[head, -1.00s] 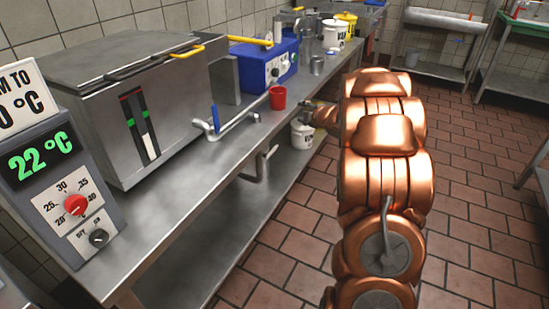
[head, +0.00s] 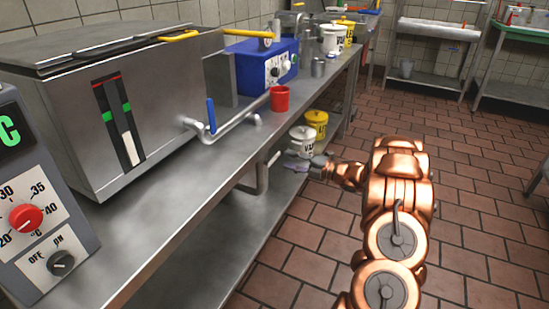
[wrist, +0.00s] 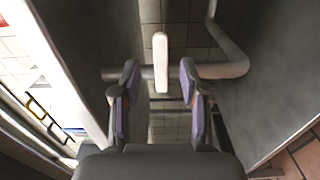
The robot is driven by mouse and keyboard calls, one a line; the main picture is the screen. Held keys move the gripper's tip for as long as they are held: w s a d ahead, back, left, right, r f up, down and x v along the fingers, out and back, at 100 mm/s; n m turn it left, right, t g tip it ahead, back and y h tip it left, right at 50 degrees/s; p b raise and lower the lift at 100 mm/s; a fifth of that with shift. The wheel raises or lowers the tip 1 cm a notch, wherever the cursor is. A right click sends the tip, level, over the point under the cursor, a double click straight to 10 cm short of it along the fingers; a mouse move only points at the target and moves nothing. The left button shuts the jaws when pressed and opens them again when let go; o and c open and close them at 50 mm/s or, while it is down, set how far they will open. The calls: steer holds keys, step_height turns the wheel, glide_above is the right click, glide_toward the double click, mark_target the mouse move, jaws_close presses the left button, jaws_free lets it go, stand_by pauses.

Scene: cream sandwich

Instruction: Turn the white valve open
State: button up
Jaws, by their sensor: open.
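The white valve handle (wrist: 160,62) is a short pale lever on a grey pipe (wrist: 232,70). In the wrist view it lies just beyond my open fingertips, roughly centred between them and pointing up in the picture. In the head view the valve handle (head: 274,158) shows small beside the bent pipe (head: 262,180) below the table edge. My gripper (wrist: 158,92) is open and empty, with purple pads on both fingers. In the head view my gripper (head: 300,167) is below tabletop height, right of the valve, with a gap between them.
The steel table (head: 185,205) stands above a lower shelf (head: 215,270). White (head: 302,140) and yellow (head: 317,124) buckets stand on that shelf behind my gripper. A red cup (head: 279,99) and a blue-handled tap (head: 211,115) are above. The tiled floor at right is clear.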

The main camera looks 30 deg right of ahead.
mark_target(278, 156)
steer(key=shift+b+x, duration=0.5)
steer(key=shift+x, duration=2.4)
steer(key=shift+d, duration=0.1)
jaws_close()
steer(key=shift+f, duration=0.1)
